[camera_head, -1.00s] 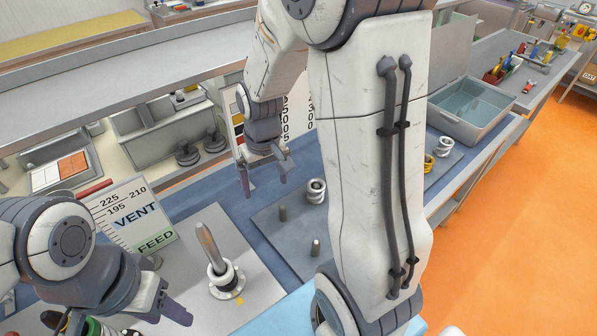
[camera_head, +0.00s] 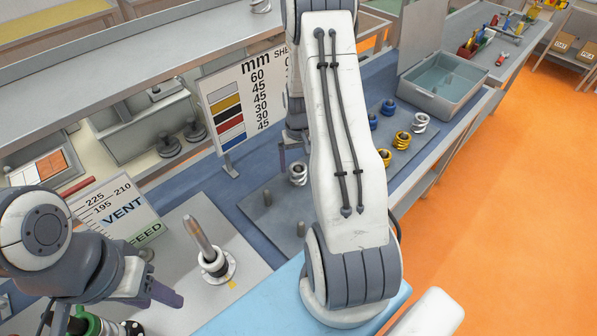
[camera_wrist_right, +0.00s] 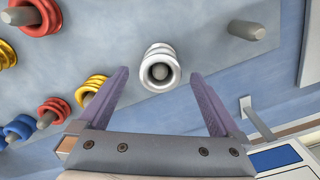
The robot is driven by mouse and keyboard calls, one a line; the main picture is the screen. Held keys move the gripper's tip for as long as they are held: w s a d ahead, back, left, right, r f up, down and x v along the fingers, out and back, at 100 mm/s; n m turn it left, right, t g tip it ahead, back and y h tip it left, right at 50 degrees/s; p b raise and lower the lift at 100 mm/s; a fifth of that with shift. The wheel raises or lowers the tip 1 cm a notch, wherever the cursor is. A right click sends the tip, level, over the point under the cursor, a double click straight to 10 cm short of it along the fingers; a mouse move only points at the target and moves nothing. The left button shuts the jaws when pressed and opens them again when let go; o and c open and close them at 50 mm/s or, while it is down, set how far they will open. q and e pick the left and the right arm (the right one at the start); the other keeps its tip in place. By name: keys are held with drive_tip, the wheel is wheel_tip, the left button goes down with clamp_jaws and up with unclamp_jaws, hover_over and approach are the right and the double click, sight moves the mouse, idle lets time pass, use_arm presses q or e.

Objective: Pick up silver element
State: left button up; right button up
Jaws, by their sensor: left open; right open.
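A silver ring-shaped element (camera_head: 298,174) sits on a peg of the grey peg board. It also shows in the right wrist view (camera_wrist_right: 160,55), with the peg end in its hole. My right gripper (camera_wrist_right: 160,75) is open, and the element lies between and just beyond its fingertips. In the head view my right arm hides most of that gripper; one finger shows beside the element. A second silver element (camera_head: 420,122) stands farther right. My left gripper (camera_head: 152,298) is open and empty at the lower left.
Gold elements (camera_head: 401,141) and blue elements (camera_head: 388,106) stand on the board's right part. A flanged shaft (camera_head: 212,255) stands on a grey plate, near a VENT/FEED sign (camera_head: 120,218). An open grey bin (camera_head: 441,85) is at back right.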

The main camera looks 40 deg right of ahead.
sight(298, 168)
drive_tip(key=shift+f+p, duration=0.7)
drive_tip(key=shift+f, duration=1.25)
clamp_jaws()
drive_tip(key=shift+r, duration=0.1)
